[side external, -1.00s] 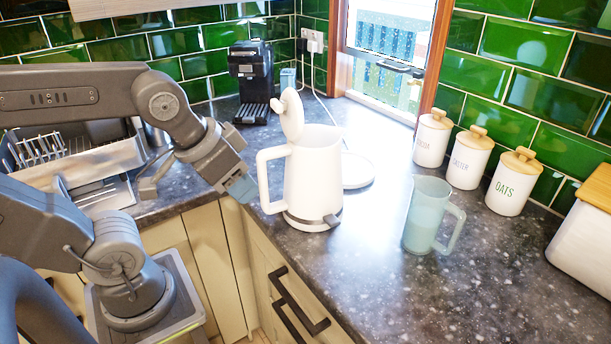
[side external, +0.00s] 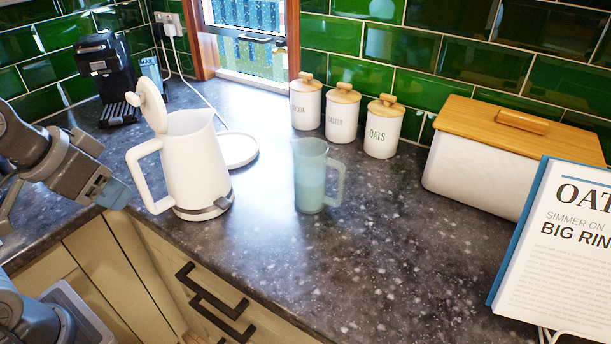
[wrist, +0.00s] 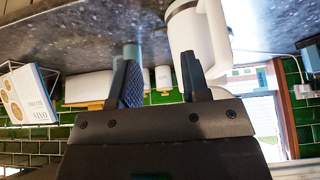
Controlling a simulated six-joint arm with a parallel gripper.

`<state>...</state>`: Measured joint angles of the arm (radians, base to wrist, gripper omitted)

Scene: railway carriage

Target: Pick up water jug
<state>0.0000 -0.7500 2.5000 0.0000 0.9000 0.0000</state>
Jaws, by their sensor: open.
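The water jug (side external: 311,178) is a pale, see-through blue-green jug with a handle on its right, upright on the dark counter. It seems to hold liquid in its lower part. In the wrist view the jug (wrist: 132,52) shows small beyond the left finger, partly hidden by it. My gripper (side external: 117,195) is at the left of the side view, just left of the white kettle's handle and well apart from the jug. In the wrist view my gripper (wrist: 154,72) has its two fingers spread with nothing between them.
A white kettle (side external: 193,165) with its lid raised stands between my gripper and the jug. A round white base (side external: 238,149) with a cord lies behind it. Canisters (side external: 341,112), a bread bin (side external: 475,170) and a cookbook (side external: 555,250) stand behind and right. The counter in front is clear.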

